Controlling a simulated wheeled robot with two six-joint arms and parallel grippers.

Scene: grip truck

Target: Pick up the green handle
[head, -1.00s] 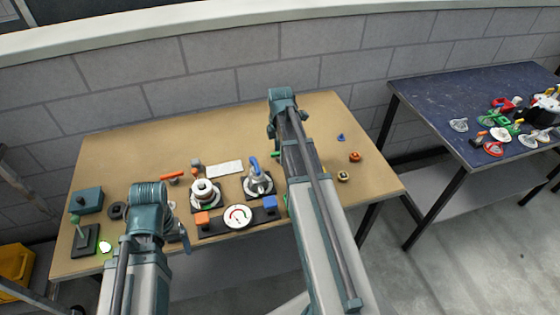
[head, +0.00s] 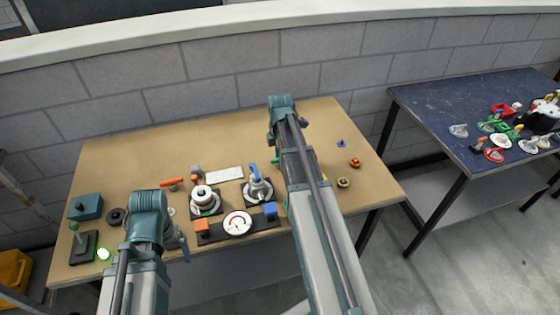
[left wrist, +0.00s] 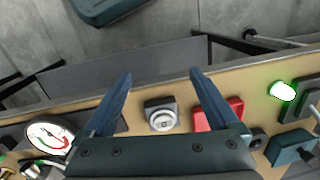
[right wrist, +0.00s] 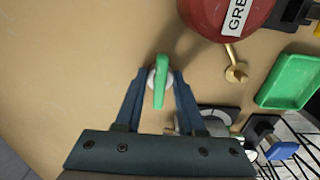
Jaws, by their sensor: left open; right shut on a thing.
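The green handle (right wrist: 161,78) stands upright in the right wrist view, with a round whitish base behind it. My right gripper (right wrist: 160,75) has its two blue fingers on either side of the handle and is shut on it. In the head view the arm hides these fingertips and most of what they hold. My left gripper (left wrist: 162,73) is open and empty in the left wrist view, its fingers spread over the front part of the table.
A red round thing (right wrist: 222,14) with a partly visible label and a green tray (right wrist: 290,82) are near my right gripper. A gauge (head: 237,222), a blue-handled valve (head: 258,188) and a teal box (head: 86,205) sit on the wooden table. A dark blue table (head: 440,110) holds several parts.

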